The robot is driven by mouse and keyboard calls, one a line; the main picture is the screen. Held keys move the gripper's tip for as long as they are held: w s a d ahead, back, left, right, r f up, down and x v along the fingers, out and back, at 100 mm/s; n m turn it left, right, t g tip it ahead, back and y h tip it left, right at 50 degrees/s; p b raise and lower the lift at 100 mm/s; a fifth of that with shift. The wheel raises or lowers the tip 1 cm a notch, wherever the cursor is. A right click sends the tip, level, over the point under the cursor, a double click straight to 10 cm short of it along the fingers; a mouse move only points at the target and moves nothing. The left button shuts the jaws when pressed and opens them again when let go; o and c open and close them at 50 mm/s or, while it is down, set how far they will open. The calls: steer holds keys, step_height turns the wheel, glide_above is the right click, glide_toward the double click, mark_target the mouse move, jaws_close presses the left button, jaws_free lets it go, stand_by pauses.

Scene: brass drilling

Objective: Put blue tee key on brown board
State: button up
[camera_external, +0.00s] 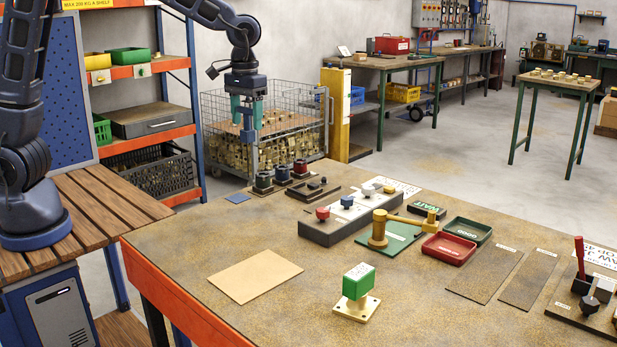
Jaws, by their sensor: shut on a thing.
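My gripper (247,124), with teal fingers, is raised above the far left part of the workbench. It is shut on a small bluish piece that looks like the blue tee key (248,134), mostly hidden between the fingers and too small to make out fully. A flat, plain tan-brown board (255,275) lies bare on the near left part of the bench. My gripper is beyond the board and well above it, not touching it.
A dark block (318,233) with red, blue and pale knobs stands mid-bench. A green-topped block on a brass base (356,292) stands to the board's right. Red (449,248) and green trays lie further right. A wire cage (290,105) stands behind. Bench around the board is clear.

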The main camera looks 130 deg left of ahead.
steer(key=w+d, duration=0.8)
steer(key=w, duration=0.4)
glide_above(255, 275)
step_height(255, 275, down, 20)
steer(key=shift+a+r, duration=0.1)
steer(key=shift+a, duration=0.05)
steer(key=o, duration=1.2)
